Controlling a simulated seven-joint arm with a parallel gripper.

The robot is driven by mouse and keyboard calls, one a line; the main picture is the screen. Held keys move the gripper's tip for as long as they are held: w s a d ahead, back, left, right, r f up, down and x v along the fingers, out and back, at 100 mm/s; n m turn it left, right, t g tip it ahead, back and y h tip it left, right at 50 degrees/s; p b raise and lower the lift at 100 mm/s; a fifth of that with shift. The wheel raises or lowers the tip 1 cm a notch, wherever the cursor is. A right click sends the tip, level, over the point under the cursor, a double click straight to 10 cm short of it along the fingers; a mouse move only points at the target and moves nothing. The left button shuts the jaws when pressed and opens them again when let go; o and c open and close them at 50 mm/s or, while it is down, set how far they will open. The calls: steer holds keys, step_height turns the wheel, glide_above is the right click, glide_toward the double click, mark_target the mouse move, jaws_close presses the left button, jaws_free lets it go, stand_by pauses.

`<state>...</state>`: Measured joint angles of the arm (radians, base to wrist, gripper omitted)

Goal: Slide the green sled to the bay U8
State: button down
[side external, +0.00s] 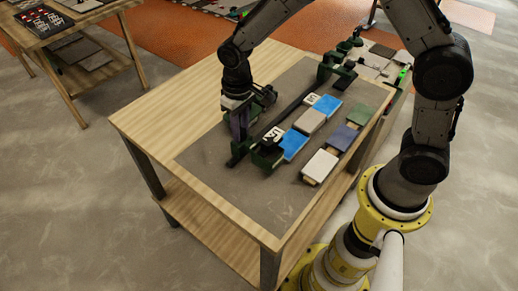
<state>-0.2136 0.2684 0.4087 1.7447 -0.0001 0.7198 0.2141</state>
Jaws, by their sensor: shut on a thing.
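My gripper (239,127) points down at the left end of a long dark rail (292,108) on the grey mat. It is shut on a dark green piece, which I take to be the green sled (238,151); the grip itself is small and dark. A dark green block with a white marked label (268,155) sits just right of it, close to the rail's near end. Another white marked label (312,99) lies farther along the row. I cannot read either label, so I cannot tell which bay is U8.
Blue, grey, white, purple and green tiles lie right of the rail, including a white tile (320,167) and a green tile (360,113). Green fixtures (337,70) stand at the rail's far end. The grey mat (235,190) is bare at the front.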

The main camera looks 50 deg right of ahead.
steer(key=shift+d+r, duration=0.1)
steer(key=shift+d, duration=14.6)
steer(key=c, duration=0.7)
jaws_free()
steer(key=shift+r, duration=3.4)
